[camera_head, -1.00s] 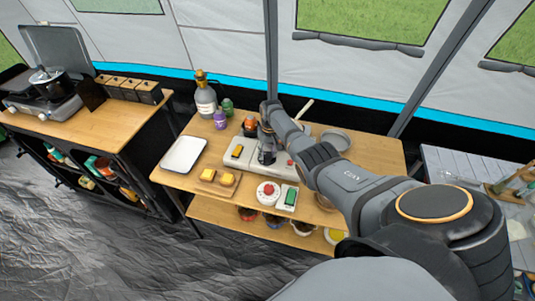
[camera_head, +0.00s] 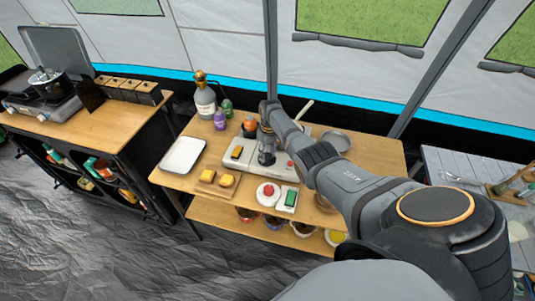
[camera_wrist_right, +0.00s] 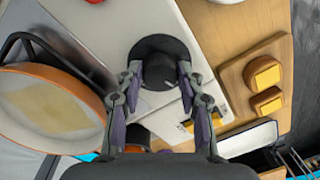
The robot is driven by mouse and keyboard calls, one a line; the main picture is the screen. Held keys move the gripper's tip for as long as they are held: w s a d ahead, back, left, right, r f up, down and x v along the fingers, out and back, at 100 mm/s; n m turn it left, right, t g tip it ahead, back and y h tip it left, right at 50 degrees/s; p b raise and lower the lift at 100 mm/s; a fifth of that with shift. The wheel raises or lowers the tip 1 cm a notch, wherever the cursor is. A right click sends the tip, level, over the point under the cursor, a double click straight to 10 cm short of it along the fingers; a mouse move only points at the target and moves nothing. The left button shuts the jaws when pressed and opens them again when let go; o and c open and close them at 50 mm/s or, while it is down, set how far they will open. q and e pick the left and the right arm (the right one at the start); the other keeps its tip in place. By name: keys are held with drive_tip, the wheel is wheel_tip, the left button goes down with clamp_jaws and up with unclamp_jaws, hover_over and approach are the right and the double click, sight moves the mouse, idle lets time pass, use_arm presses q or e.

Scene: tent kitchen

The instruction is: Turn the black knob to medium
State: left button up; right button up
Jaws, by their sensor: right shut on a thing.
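The black knob (camera_wrist_right: 160,68) sits on a pale flat panel (camera_wrist_right: 125,22), in the upper middle of the right wrist view. My right gripper (camera_wrist_right: 158,75) has its two fingers on either side of the knob and is shut on it. In the head view, my right gripper (camera_head: 267,157) points down at the pale panel on the wooden table, and the knob is mostly hidden beneath it. The knob's pointer and any setting marks are too small to read. My left gripper is not in view.
A white tray (camera_head: 183,155) lies left on the table (camera_head: 170,180). An orange-rimmed pan (camera_wrist_right: 50,105) is close beside my right gripper in the wrist view.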

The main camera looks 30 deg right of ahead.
sight(269, 154)
drive_tip(key=o, duration=1.2)
drive_tip(key=r, duration=1.2)
drive_tip(key=shift+d, duration=0.35)
